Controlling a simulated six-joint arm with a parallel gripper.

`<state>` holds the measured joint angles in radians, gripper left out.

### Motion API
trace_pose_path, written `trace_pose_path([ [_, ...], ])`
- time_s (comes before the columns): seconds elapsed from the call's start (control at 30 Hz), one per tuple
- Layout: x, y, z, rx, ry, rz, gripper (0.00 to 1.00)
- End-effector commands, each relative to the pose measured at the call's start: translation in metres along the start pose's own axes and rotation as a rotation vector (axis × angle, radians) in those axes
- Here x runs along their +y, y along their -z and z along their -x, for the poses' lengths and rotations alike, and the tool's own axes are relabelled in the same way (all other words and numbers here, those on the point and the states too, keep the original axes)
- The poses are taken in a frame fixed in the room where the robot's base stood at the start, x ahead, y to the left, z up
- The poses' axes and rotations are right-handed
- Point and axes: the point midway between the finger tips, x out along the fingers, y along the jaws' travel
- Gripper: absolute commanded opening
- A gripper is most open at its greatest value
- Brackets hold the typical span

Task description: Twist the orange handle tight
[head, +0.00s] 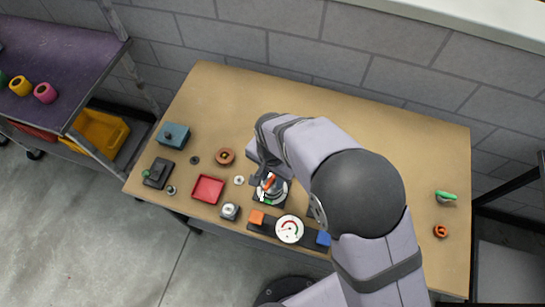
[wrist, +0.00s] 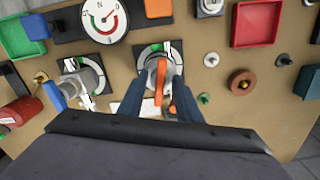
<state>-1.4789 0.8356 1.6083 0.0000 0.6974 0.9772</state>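The orange handle (wrist: 160,82) sits on a round grey metal fitting (wrist: 150,62) on a dark square plate with a white and green marked arc. In the head view the handle (head: 268,183) shows just beyond my gripper's end, partly hidden by it. My gripper (wrist: 159,92) points down at the fitting. Its two dark blue fingers stand apart, one on each side of the handle, with gaps visible. The gripper looks open. Whether the fingers are level with the handle or above it is hard to tell.
A similar fitting with a blue handle (wrist: 56,94) stands close by. A white dial gauge (head: 289,229) lies between an orange block (head: 257,217) and a blue block (head: 323,238). A red tray (head: 208,189) is to the left. The table's right half (head: 430,150) is mostly clear.

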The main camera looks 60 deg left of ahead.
Motion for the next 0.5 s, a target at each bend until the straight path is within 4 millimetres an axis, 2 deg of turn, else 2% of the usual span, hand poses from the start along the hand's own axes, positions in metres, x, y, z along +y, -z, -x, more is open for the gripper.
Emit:
trace_pose_path([
  [0.5,0.000,0.000,0.039,0.000,0.000,0.001,0.31],
])
